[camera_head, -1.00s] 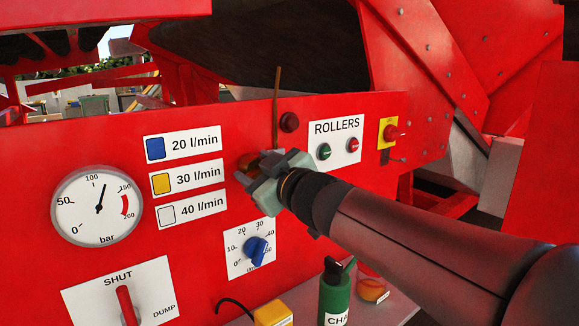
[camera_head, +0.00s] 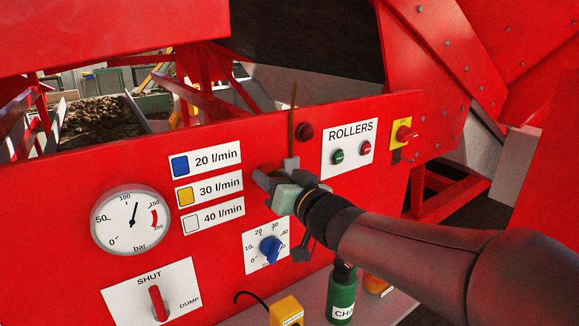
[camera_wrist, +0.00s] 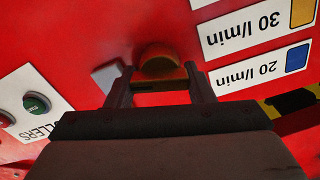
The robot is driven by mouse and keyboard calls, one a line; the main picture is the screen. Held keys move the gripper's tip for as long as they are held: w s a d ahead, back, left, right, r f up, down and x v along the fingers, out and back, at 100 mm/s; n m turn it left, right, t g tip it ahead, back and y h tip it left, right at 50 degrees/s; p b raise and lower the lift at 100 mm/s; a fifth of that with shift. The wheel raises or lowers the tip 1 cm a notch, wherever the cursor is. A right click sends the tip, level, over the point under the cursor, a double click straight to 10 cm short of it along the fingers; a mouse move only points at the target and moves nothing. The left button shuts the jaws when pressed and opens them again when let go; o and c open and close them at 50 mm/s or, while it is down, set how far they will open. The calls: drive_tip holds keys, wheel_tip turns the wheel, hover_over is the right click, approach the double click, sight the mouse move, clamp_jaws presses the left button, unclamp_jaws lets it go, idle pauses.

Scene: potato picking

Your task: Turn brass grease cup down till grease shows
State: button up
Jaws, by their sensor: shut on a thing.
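The brass grease cup (camera_head: 262,178) is on the red panel, left of the ROLLERS plate, and my gripper covers most of it in the head view. In the wrist view the cup (camera_wrist: 160,62) is a round orange-brown knob between my two fingers. My gripper (camera_head: 277,180) is shut on it, with one finger at each side; it also shows in the wrist view (camera_wrist: 160,85). I cannot make out any grease around the cup.
A pressure gauge (camera_head: 131,220), flow labels (camera_head: 209,190) and a blue dial (camera_head: 270,249) are left of and below my gripper. The ROLLERS plate (camera_head: 348,148) is at its right. A green bottle (camera_head: 342,292) and a yellow box (camera_head: 286,312) stand on the ledge below.

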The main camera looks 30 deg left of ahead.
drive_tip(key=shift+m+p, duration=0.75)
drive_tip(key=shift+m, duration=0.45)
drive_tip(key=shift+f, duration=0.1)
drive_tip(key=o, duration=1)
drive_tip(key=b+v, duration=0.2)
drive_tip(key=v, duration=1.5)
drive_tip(key=shift+s+d, duration=0.1)
drive_tip(key=shift+d, duration=0.1)
